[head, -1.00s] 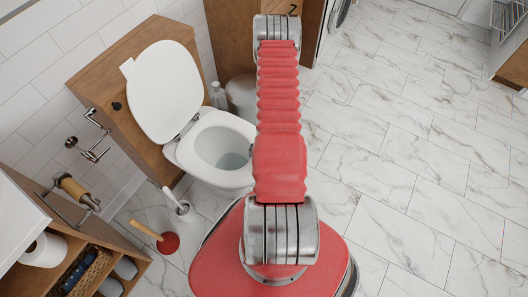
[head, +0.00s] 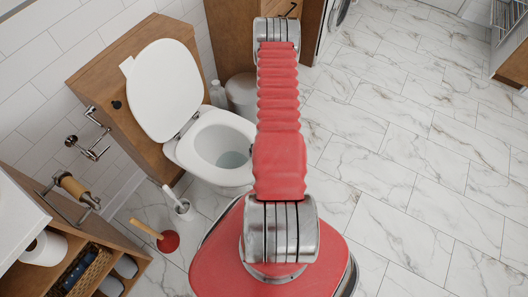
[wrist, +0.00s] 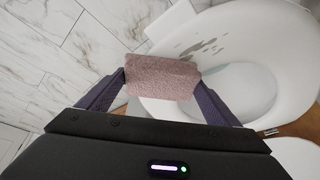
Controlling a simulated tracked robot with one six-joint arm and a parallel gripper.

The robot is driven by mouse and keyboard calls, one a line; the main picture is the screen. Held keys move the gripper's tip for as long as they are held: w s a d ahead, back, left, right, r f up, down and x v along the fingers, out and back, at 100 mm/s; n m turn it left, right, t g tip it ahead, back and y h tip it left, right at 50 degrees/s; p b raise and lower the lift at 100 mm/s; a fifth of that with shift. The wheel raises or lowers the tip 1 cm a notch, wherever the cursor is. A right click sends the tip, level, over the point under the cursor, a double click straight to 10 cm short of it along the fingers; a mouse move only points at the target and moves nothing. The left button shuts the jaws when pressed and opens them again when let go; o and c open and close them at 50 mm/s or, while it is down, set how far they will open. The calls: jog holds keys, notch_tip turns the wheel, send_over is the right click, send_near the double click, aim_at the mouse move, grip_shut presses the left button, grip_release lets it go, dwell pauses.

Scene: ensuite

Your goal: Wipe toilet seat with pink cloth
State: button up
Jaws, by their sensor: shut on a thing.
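My gripper (wrist: 163,80) is shut on the pink cloth (wrist: 160,77), a folded, fuzzy pad held between its two dark purple fingers. In the wrist view the cloth is at the left edge of the white toilet seat (wrist: 291,50), overlapping it in the picture; I cannot tell whether it touches. Grey-green stains (wrist: 203,47) lie on the seat just above and right of the cloth. In the head view the seat (head: 190,147) is down on the bowl and the lid (head: 163,92) is up. My gripper and the cloth are hidden behind my arm there.
A wooden cabinet (head: 97,68) stands behind the toilet. A toilet brush (head: 182,207) and a plunger (head: 168,241) stand on the floor in front-left. A bin (head: 241,93) and a bottle (head: 218,94) are beyond the bowl. Marble floor (head: 410,150) is clear at right.

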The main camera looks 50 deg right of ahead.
jog(key=shift+a, duration=0.15)
jog(key=shift+s+a+r, duration=0.1)
jog(key=shift+s+a, duration=0.1)
jog(key=shift+a, duration=1.55)
jog(key=shift+a, duration=0.1)
jog(key=shift+s+a+f, duration=0.1)
jog(key=shift+s+a, duration=0.05)
jog(key=shift+a, duration=0.8)
jog(key=shift+s+a+f, duration=0.1)
jog(key=shift+a, duration=0.85)
jog(key=shift+a, duration=0.1)
jog(key=shift+a, duration=0.15)
jog(key=shift+s+a, duration=0.2)
jog(key=shift+a, duration=1.4)
jog(key=shift+r, duration=0.1)
